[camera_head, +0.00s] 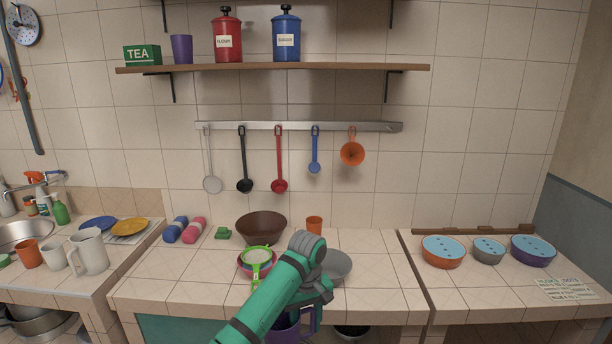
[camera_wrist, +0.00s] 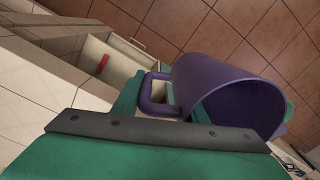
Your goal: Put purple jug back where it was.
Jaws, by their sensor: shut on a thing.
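The purple jug (camera_wrist: 210,72) fills the right side of the wrist view, its mouth toward the camera and its handle (camera_wrist: 146,92) between the fingers of my gripper (camera_wrist: 160,105). The gripper is shut on this handle. In the head view the purple jug (camera_head: 284,330) shows low, in front of the middle counter's front edge and partly hidden behind my green arm. My gripper's fingertips are hidden by the arm in that view. The wrist view shows brown floor tiles beyond the jug.
On the middle counter stand a brown bowl (camera_head: 261,227), a grey bowl (camera_head: 337,267), stacked bowls with a green strainer (camera_head: 257,256), and an orange cup (camera_head: 314,224). A white jug (camera_head: 89,252) stands left. Three lidded bowls stand right.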

